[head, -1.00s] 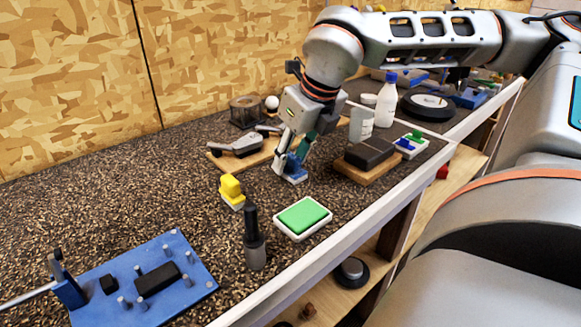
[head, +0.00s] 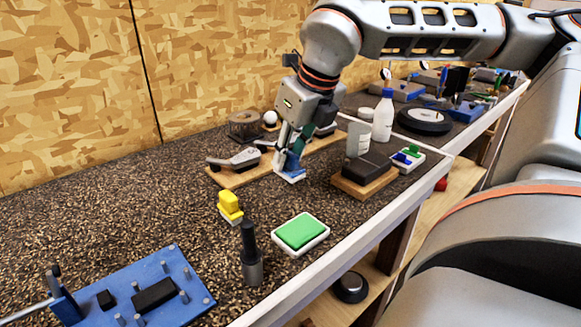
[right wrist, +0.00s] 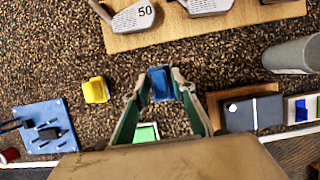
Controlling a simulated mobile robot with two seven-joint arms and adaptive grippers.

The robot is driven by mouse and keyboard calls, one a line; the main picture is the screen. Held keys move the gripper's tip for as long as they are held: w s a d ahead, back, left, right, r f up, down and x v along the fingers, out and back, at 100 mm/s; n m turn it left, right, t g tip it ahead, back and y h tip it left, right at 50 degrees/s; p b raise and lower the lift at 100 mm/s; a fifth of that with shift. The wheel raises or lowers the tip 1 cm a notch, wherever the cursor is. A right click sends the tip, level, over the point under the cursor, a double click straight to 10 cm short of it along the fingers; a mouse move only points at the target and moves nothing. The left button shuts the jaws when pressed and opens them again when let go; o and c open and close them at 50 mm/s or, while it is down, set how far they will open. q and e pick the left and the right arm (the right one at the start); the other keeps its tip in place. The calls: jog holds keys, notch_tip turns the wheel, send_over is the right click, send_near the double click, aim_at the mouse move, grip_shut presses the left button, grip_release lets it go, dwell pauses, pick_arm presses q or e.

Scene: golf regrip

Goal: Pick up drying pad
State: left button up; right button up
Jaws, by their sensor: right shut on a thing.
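A blue pad with a white base (head: 290,174) is between the fingertips of my right gripper (head: 290,160), which is shut on it. The pad appears to be held a little above the dark speckled bench top. In the right wrist view the blue pad (right wrist: 160,84) sits between the two fingers, its lower part hidden. A similar yellow pad on a white base (head: 230,207) stands nearer on the bench. My left gripper is not in view.
A green pad in a white tray (head: 300,232) and a dark cylinder (head: 251,262) stand near the front edge. A wooden board with golf club heads (head: 226,175) lies behind. A dark block on wood (head: 367,172) and a white bottle (head: 383,118) are to the right.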

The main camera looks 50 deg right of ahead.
aim_at(290, 153)
notch_tip(290, 153, up, 16)
jog(key=p, duration=0.1)
jog(key=shift+o, duration=0.2)
jog(key=shift+s+f, duration=0.1)
dwell(0.3)
